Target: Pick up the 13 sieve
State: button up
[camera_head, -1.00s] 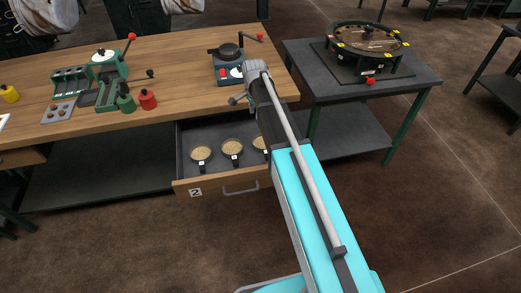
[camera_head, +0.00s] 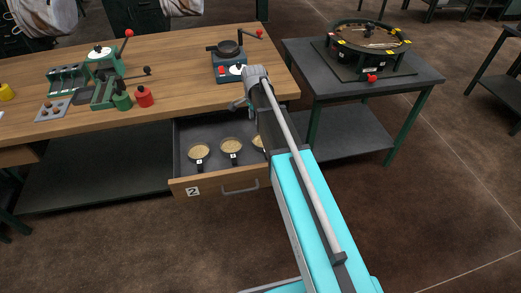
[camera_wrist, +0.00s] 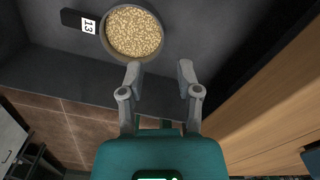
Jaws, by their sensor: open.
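The 13 sieve (camera_wrist: 133,32), a round dark-rimmed pan full of tan grains, lies at the top of the wrist view. Its black handle tab (camera_wrist: 78,20) points left and bears a white "13" label. My gripper (camera_wrist: 159,73) is open and empty. Its two grey fingertips are apart, just below and to the right of the sieve's rim in the wrist view, with no visible contact. In the head view my arm hides the gripper and partly covers the rightmost sieve (camera_head: 258,142) in the drawer, whose label I cannot read.
The open drawer (camera_head: 222,184), marked 2, also holds two more grain-filled sieves, a left one (camera_head: 199,151) and a middle one (camera_head: 231,146). The wooden bench (camera_head: 180,62) above bears green machines and a red container (camera_head: 144,97). A dark side table (camera_head: 410,84) with a round device stands right.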

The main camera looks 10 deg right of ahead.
jog(key=shift+f+b, duration=2)
jog(key=shift+f, duration=0.3)
jog(key=shift+f+b, duration=2.6)
jog(key=shift+c, duration=0.2)
grip_shut()
